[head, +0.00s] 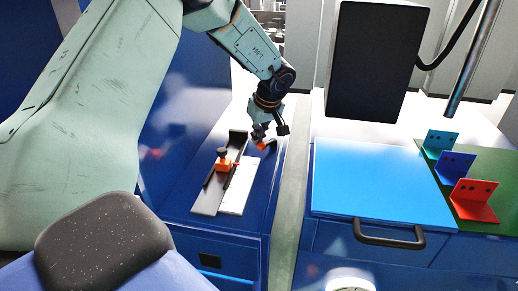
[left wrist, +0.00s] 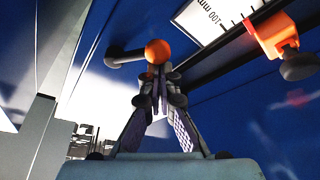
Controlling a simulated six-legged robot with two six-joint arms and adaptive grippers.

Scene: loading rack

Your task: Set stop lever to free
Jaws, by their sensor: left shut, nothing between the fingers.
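The stop lever appears to be the dark rod with an orange ball knob (left wrist: 157,51) in the left wrist view. In the head view its orange knob (head: 262,146) shows on the blue bench, right of the rail. My left gripper (head: 260,136) points down at the knob. In the left wrist view the closed fingertips (left wrist: 160,72) are right at the ball, with nothing between them. I cannot tell whether they touch it. An orange stop block (head: 223,165) with a dark knob sits on the rail; it also shows in the left wrist view (left wrist: 272,35). My right gripper is not in view.
A white scale plate (head: 238,190) lies beside the dark rail (head: 236,145). Right of a gap stands a blue cabinet (head: 375,185) with a dark handle (head: 388,236). Teal, blue and red brackets (head: 475,200) stand on a green surface. A dark panel (head: 378,60) hangs above.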

